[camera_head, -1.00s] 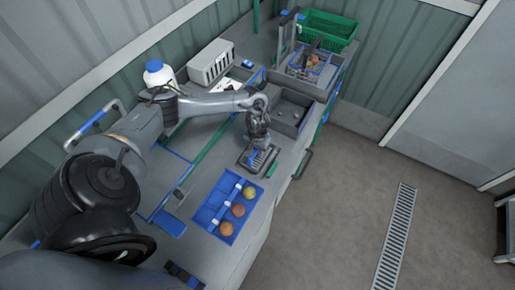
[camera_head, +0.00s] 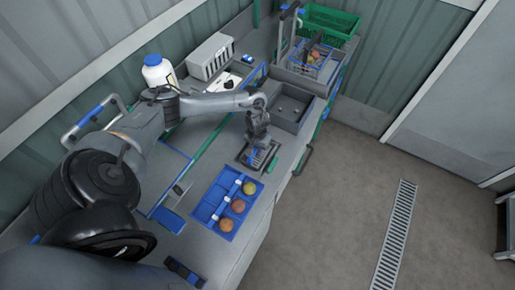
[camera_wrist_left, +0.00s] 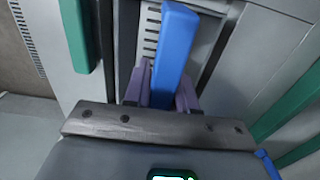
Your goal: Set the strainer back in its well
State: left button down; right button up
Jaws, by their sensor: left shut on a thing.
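The strainer is a grey slotted plate with a blue handle. In the head view the strainer (camera_head: 262,160) is at the dark-edged well (camera_head: 244,156) in the grey bench top, just below my left gripper (camera_head: 256,147). In the left wrist view my left gripper (camera_wrist_left: 168,97) is shut on the blue handle (camera_wrist_left: 174,45), with a purple-grey finger on each side. The strainer's slots (camera_wrist_left: 151,32) show beyond the handle, beside a dark gap. I cannot tell whether it sits fully in the well or slightly above. My right gripper is not in view.
A blue tray (camera_head: 208,210) with several round fruits stands close in front. A grey basin (camera_head: 306,124) lies behind, with a wire basket and a green crate (camera_head: 345,25) farther back. A white bottle (camera_head: 158,73) stands at the back.

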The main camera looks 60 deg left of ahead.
pick_arm(q)
jog(key=shift+f, duration=0.55)
dwell(0.5)
jog(key=c, duration=0.8)
grip_release()
jog(key=shift+c, duration=0.2)
jog(key=c, duration=0.3)
jog(key=shift+r, duration=0.1)
notch_tip(320, 180, up, 9)
jog(key=p, duration=1.1)
jog(key=shift+r+p, duration=0.1)
jog(key=shift+p, duration=0.2)
